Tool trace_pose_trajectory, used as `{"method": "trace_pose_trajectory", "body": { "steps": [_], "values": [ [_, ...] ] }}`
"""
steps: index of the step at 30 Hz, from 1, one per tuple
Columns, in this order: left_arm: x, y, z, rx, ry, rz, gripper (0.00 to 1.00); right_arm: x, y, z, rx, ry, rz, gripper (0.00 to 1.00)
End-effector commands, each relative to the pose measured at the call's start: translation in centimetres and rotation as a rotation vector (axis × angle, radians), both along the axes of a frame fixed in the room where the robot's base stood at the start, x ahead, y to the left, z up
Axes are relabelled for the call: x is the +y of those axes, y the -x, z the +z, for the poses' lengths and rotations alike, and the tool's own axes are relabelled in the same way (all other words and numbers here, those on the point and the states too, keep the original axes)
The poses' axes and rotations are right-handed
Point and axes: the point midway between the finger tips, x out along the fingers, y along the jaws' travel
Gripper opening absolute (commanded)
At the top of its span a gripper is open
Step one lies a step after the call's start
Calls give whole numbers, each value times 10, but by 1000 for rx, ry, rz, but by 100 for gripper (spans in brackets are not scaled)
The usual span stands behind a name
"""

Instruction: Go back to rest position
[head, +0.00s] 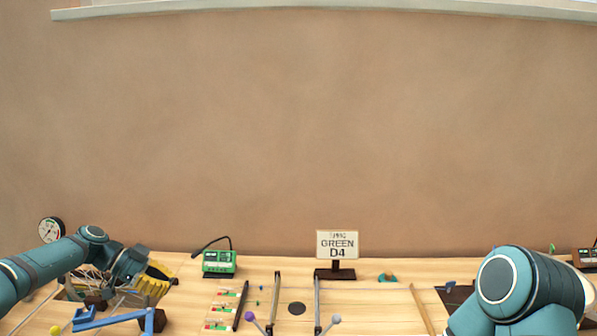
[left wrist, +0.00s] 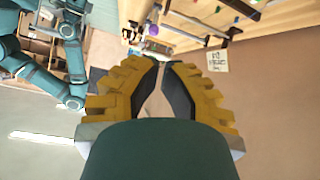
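My left gripper (head: 159,279) is above the left part of the wooden table in the head view, with its yellow ridged finger showing. In the left wrist view its two yellow fingers with dark pads (left wrist: 163,63) come together at the tips, with nothing visible held between them. My right arm (head: 510,293) shows as a large teal link at the lower right of the head view. Its gripper is out of sight.
A sign reading GREEN D4 (head: 337,245) stands at the table's back. A green box (head: 219,263) is left of it. A blue frame (head: 110,318) is below my left gripper.

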Motion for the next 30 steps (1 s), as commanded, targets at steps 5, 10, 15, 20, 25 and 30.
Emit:
{"method": "trace_pose_trajectory", "body": {
  "steps": [5, 10, 15, 20, 25, 30],
  "values": [
    [-59, 0, -55, 182, -63, 112, 0, 0, 0, 0, 0, 0, 0, 47],
    [-113, 16, -114, 360, -147, 268, 0, 0, 0, 0, 0, 0, -1, 47],
    [-169, 59, -182, 547, -254, 487, 0, 0, 0, 0, 0, 0, 1, 47],
    [-202, 115, -230, 676, -331, 714, 0, 0, 0, 0, 0, 0, 0, 47],
    [-219, 183, -262, 772, -375, 955, 0, 0, 0, 0, 0, 0, 0, 47],
    [-220, 237, -272, 827, -370, 1152, 0, 0, 0, 0, 0, 0, 0, 47]
  ]
}}
